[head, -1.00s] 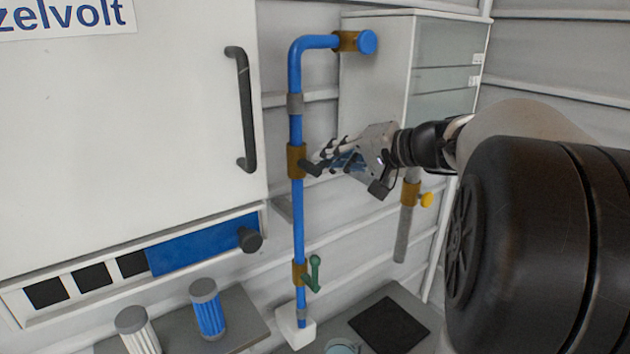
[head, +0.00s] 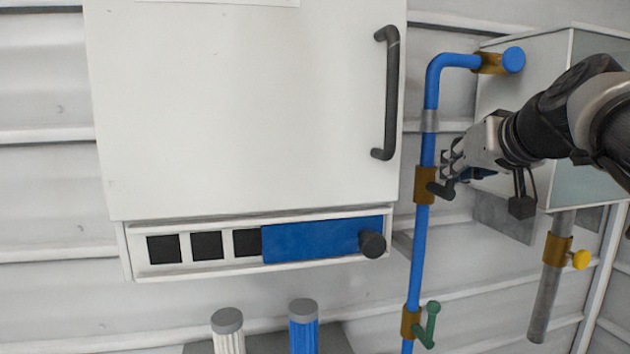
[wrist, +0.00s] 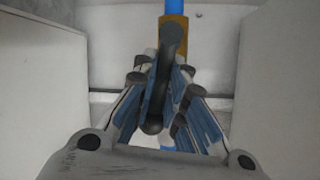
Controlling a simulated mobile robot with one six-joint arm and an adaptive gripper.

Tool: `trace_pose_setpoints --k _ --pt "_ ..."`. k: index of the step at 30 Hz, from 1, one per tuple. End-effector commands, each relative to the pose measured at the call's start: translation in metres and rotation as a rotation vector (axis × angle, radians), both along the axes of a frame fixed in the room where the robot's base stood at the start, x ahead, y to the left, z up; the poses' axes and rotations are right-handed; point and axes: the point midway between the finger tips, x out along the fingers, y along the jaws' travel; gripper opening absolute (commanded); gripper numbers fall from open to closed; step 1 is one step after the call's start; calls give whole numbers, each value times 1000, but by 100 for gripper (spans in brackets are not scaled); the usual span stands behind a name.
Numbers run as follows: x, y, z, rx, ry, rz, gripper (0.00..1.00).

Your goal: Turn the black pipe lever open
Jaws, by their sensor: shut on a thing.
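The black pipe lever (head: 440,189) sits on a brass valve body (head: 425,185) on the vertical blue pipe (head: 419,240). In the head view the lever points out to the right, its far end partly hidden by my gripper (head: 451,172). In the wrist view the black lever (wrist: 168,85) runs between the blue-padded fingers of my gripper (wrist: 163,100), from the brass body (wrist: 174,30) towards the palm. My gripper is shut on the lever. A green lever (head: 430,325) is on a lower brass valve of the same pipe.
A white cabinet (head: 240,100) with a black handle (head: 391,95) stands left of the pipe. A grey box (head: 545,60) is at the right, above a grey pipe with a yellow knob (head: 581,260). Filter cylinders (head: 303,330) stand below.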

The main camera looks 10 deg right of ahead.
Motion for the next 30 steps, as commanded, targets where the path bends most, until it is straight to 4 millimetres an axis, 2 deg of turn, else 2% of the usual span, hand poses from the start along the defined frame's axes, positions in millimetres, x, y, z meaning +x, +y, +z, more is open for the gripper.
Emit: trace_pose_setpoints --k 12,28,29,30 --pt "0 9 0 -180 -7 0 0" --pt "0 9 1 -203 -5 0 0" --pt "0 9 0 -203 -5 0 12" --pt "0 9 0 -203 -5 0 15"
